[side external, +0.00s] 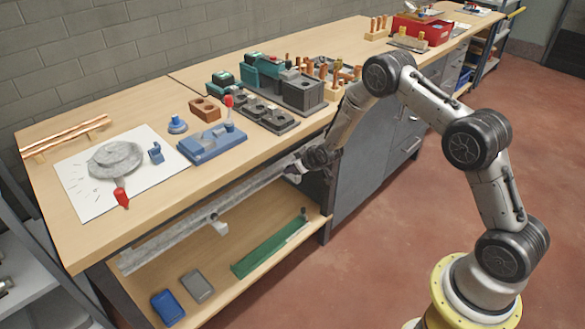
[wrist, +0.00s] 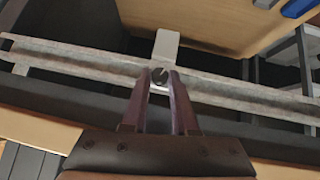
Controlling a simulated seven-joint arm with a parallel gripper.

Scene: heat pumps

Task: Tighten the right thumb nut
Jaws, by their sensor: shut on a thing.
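A long grey metal rail (side external: 165,250) runs along the front of the workbench, below the top's edge. It also crosses the wrist view (wrist: 80,62). A pale bracket (wrist: 166,46) meets the rail at my fingers. The right thumb nut (wrist: 160,76) shows as a small dark round piece between my fingertips. My gripper (wrist: 161,75) is shut on it, one finger on each side. In the side view my gripper (side external: 297,170) is at the right part of the rail, and the nut there is too small and covered to make out. Another pale bracket (side external: 215,227) sits further left.
The bench top (side external: 60,135) above holds a blue tool (side external: 210,143), a white sheet (side external: 82,200) and several parts. The lower shelf (side external: 215,310) carries a green bar (side external: 268,250), a blue box (side external: 167,307) and a grey box (side external: 198,286). Floor in front is clear.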

